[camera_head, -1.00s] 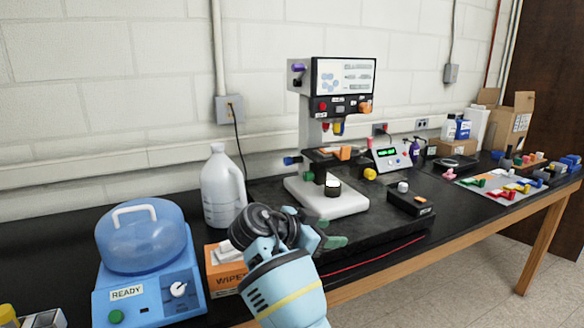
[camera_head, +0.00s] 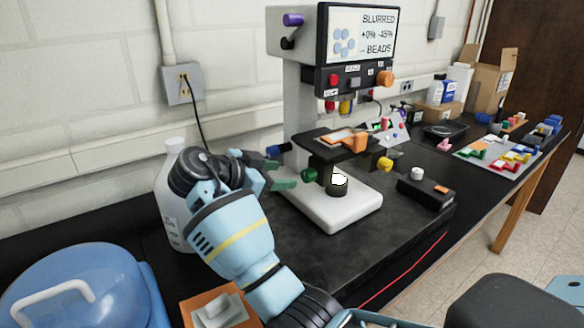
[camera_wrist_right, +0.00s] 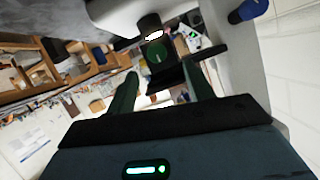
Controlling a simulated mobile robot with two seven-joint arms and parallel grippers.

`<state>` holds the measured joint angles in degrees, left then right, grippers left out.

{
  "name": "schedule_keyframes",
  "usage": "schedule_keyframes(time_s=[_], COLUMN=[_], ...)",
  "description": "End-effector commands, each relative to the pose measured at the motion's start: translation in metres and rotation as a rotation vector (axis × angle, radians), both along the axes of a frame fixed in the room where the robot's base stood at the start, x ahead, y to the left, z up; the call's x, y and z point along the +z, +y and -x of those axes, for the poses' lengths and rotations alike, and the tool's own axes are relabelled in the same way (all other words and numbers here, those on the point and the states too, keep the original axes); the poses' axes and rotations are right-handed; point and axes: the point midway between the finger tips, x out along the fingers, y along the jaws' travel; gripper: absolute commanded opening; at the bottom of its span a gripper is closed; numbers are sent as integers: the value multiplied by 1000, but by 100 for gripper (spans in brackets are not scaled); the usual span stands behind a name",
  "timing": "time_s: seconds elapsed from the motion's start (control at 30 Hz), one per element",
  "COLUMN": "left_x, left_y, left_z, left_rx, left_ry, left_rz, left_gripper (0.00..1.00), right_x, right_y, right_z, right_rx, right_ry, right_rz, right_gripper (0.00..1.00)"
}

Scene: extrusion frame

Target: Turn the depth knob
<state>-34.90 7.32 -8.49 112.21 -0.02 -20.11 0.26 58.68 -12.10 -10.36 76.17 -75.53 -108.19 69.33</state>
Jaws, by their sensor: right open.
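The microscope (camera_head: 300,112) stands on the black bench with a lit screen (camera_head: 361,35) reading "BLURRED +0% -45% BEADS". A green knob (camera_head: 308,175) is low on its left side, with a blue knob (camera_head: 276,151) behind it. A yellow knob (camera_head: 385,164), an orange knob (camera_head: 386,78) and a purple knob (camera_head: 293,19) are also on it. I cannot tell which is the depth knob. My right gripper (camera_head: 286,174) is open, just left of the green knob. In the right wrist view the green knob (camera_wrist_right: 157,54) shows beyond and between the fingertips (camera_wrist_right: 161,69). My left gripper is out of view.
A white jug (camera_head: 170,195) stands behind my right arm. A blue-lidded device (camera_head: 85,290) and an orange wipes box (camera_head: 215,305) are at the front left. A black box (camera_head: 425,193) sits right of the microscope base. Coloured parts lie on a mat (camera_head: 470,154) farther right.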

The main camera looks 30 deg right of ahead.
Motion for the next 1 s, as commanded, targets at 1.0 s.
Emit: schedule_keyframes(time_s=[1.0], left_x=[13], left_y=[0], left_z=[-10], left_rx=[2], left_ry=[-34], left_rz=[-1], left_gripper=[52], right_x=[-29], right_y=[-72], right_z=[-11], right_rx=[1], right_ry=[0], right_rz=[0], right_gripper=[52])
